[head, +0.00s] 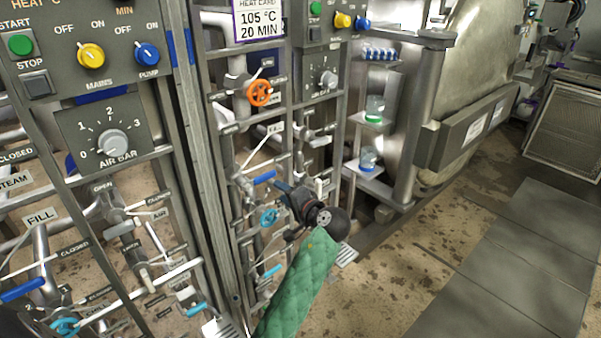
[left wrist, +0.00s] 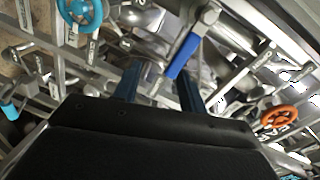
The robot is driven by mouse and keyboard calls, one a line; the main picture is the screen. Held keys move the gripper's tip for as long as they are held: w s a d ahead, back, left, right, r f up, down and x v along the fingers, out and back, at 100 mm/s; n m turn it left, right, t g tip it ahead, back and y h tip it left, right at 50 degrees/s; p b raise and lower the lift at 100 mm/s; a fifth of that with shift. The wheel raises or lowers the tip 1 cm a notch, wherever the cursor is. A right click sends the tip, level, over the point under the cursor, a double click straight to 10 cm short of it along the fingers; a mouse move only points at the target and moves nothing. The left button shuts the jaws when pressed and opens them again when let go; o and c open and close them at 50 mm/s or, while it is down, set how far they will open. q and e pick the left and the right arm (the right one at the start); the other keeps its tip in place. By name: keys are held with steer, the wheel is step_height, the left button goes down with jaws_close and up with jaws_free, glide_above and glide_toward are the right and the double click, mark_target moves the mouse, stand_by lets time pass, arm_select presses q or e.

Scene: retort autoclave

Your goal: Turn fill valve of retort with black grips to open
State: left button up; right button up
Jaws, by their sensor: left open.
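A blue-handled lever (head: 264,177) sits on the pipework of the middle panel, below a FILL tag (head: 275,128). My left gripper (head: 280,188) is just to the lower right of this lever. In the left wrist view the two open fingers (left wrist: 158,85) point at the pipes, and the blue lever (left wrist: 182,56) lies ahead of them, nearer the right finger. Nothing is held. I cannot tell whether a finger touches the lever. Another blue lever (head: 22,290) is on the left panel, below its own FILL tag (head: 40,217). No black grips can be made out clearly.
An orange handwheel (head: 259,93) is above the gripper, and a light-blue handwheel (head: 269,217) is close to its left. Rails and pipes crowd the panel. A steel retort vessel (head: 480,60) stands at the right. The floor (head: 400,270) in front is open.

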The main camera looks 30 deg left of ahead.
mark_target(269, 177)
arm_select(q)
steer(key=w+a, duration=0.1)
steer(key=a, duration=0.1)
steer(key=a+r+m+y+p, duration=0.1)
steer(key=a, duration=0.1)
steer(key=w+a+r+m, duration=0.1)
steer(key=a, duration=0.1)
steer(key=shift+w+a+y, duration=0.3)
steer(key=shift+w, duration=0.05)
steer(key=shift+a, duration=0.25)
arm_select(e)
step_height(269, 177, up, 6)
steer(key=shift+w+d, duration=0.2)
steer(key=shift+w, duration=0.05)
arm_select(q)
jaws_close()
